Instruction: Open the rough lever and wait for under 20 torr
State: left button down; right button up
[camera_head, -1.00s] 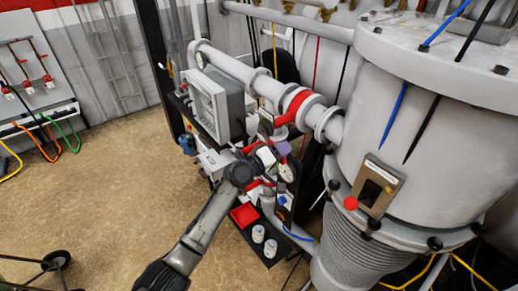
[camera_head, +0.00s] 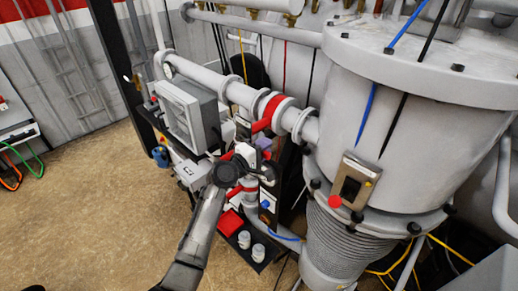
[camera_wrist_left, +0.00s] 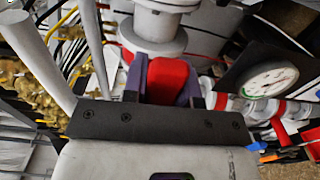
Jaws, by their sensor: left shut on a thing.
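A red lever (camera_head: 262,125) sits on the red-banded valve of the thick grey pipe, left of the big chamber. My left gripper (camera_head: 262,146) is just below the lever's end in the head view. In the left wrist view, the purple fingers of my left gripper (camera_wrist_left: 163,90) are shut on the red lever (camera_wrist_left: 168,76), which fills the gap between them. A round dial gauge (camera_wrist_left: 266,79) shows right of the fingers; its reading is too small to tell. The gauge is partly hidden behind my wrist in the head view. My right gripper is not in view.
The large grey chamber (camera_head: 420,120) stands close on the right. A grey cabinet (camera_head: 190,112) is left of the lever. A second red lever (camera_head: 240,188), a red tray (camera_head: 230,222) and white jars (camera_head: 244,239) are below. Open floor (camera_head: 90,220) lies to the left.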

pick_arm(q)
jog(key=shift+r, duration=0.2)
jog(key=c, duration=1.2)
grip_release()
jog(key=shift+c, duration=0.2)
jog(key=o, duration=0.3)
jog(key=shift+f, duration=0.1)
jog(key=shift+o, duration=0.2)
jog(key=shift+s+a, duration=0.1)
jog(key=b+v, duration=0.1)
jog(key=v, duration=1.2)
jog(key=shift+s+a+b, duration=0.2)
jog(key=shift+s+b, duration=0.05)
jog(key=shift+b, duration=0.15)
